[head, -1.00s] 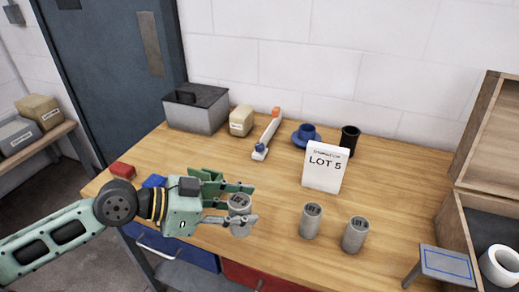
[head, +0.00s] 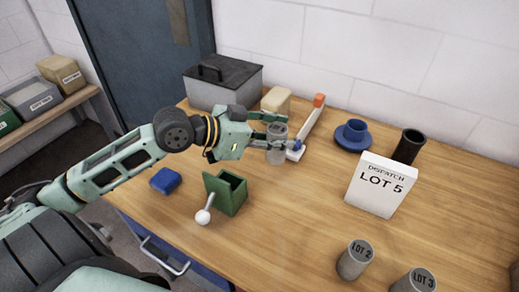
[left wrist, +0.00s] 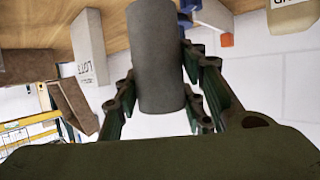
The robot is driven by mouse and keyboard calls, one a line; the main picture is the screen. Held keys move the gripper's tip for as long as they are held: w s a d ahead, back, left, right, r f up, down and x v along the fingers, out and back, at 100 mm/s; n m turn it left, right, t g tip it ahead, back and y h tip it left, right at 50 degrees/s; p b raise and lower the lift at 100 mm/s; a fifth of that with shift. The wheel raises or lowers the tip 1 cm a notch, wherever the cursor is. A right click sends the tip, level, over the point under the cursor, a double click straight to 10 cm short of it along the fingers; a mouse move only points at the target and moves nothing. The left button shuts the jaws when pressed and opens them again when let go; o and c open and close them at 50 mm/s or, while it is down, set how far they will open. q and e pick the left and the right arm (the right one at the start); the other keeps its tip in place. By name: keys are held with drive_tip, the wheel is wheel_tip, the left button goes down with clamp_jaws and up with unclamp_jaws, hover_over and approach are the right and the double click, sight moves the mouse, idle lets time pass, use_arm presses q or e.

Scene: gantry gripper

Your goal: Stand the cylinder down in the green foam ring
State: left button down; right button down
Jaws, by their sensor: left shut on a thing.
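My left gripper (head: 275,137) is shut on a grey cylinder (head: 276,157), over the back left part of the table. The cylinder is roughly upright, with a label on its top that I cannot read surely. In the left wrist view the cylinder (left wrist: 158,60) sits between the fingers of the gripper (left wrist: 160,85); its far end runs out of the picture. I cannot tell how far it is above the table. I see no green foam ring for certain; a green open-topped box (head: 236,190) with a white-knobbed lever (head: 204,216) stands in front of the arm. My right gripper is not in view.
Grey cylinders LOT 2 (head: 355,260) and LOT 3 (head: 415,282) stand at the front right.

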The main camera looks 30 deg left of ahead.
use_arm(q)
drive_tip(key=a+f, duration=0.3)
drive_tip(key=f, duration=0.1)
drive_tip(key=a+f, duration=0.4)
drive_tip(key=shift+w+p, duration=0.15)
drive_tip(key=shift+p, duration=0.15)
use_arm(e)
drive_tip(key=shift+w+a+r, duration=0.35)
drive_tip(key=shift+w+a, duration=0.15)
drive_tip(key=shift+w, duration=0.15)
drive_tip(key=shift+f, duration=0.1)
use_arm(q)
drive_tip(key=c, duration=1.6)
unclamp_jaws()
drive_tip(key=shift+f, duration=0.2)
drive_tip(key=o, duration=0.5)
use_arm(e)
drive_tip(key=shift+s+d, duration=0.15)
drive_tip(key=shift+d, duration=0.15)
use_arm(q)
drive_tip(key=shift+r, duration=0.1)
